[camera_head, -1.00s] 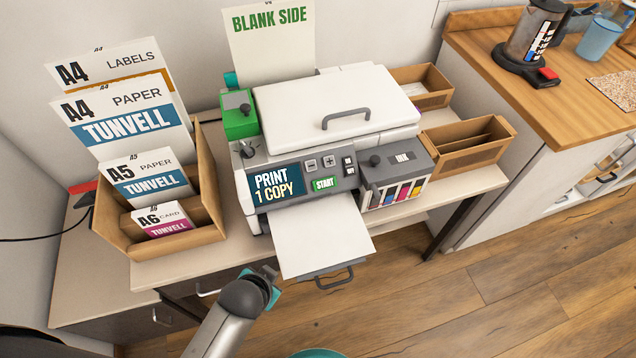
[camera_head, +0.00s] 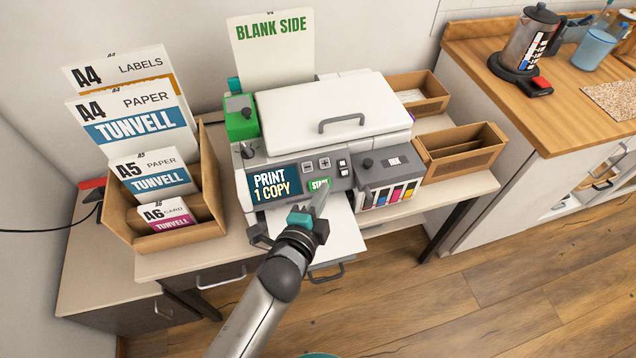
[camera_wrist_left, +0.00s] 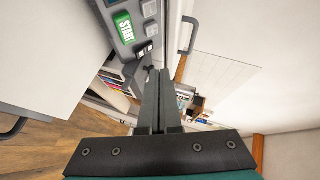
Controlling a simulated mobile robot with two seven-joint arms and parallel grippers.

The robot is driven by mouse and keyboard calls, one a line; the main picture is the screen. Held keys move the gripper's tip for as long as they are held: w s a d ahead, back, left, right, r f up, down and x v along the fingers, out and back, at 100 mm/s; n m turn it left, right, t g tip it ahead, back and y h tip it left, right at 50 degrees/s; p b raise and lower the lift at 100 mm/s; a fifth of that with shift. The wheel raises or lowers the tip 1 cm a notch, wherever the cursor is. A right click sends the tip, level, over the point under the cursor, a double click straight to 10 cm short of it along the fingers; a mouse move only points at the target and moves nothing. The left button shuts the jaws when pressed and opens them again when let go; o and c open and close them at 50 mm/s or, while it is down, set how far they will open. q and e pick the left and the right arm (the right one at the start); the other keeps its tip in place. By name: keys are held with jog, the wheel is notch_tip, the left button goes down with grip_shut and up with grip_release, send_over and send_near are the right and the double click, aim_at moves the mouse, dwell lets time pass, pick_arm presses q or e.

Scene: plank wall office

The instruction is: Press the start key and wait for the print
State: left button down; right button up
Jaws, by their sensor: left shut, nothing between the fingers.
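The white and grey printer (camera_head: 270,152) stands on the desk. Its screen (camera_head: 274,186) reads "PRINT 1 COPY". The green START key (camera_head: 319,185) is right of the screen and partly covered by my left gripper (camera_head: 322,195). That gripper is shut and empty, its fingertips at or just in front of the key; I cannot tell whether they touch. In the left wrist view the START key (camera_wrist_left: 124,27) shows left of the shut fingers (camera_wrist_left: 158,75). A sheet headed "BLANK SIDE" (camera_head: 270,55) stands upright in the rear feed. My right gripper is not in view.
A paper rack (camera_head: 207,205) with several labelled packs stands left of the printer. An ink unit (camera_head: 390,178) adjoins its right side. Two wooden boxes (camera_head: 462,155) lie further right. The front tray (camera_head: 345,222) sticks out below my left gripper.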

aim_at(320, 184)
pick_arm(q)
jog(key=shift+d+r+m+h, duration=0.3)
jog(key=shift+d+r+m, duration=0.05)
jog(key=shift+d+m, duration=0.2)
jog(key=w+f+b, duration=0.2)
jog(key=w+a+f+b, duration=0.1)
jog(key=w+f+b, duration=0.1)
jog(key=f+b, duration=0.1)
jog(key=shift+w+a+f, duration=0.1)
jog(key=shift+a+f, duration=0.1)
jog(key=shift+w+a+f+b, duration=0.2)
jog(key=shift+w+f+b, duration=0.45)
jog(key=shift+b, duration=0.15)
dwell(1.4)
jog(key=shift+w+a+f, duration=0.1)
jog(key=shift+w+f, duration=0.2)
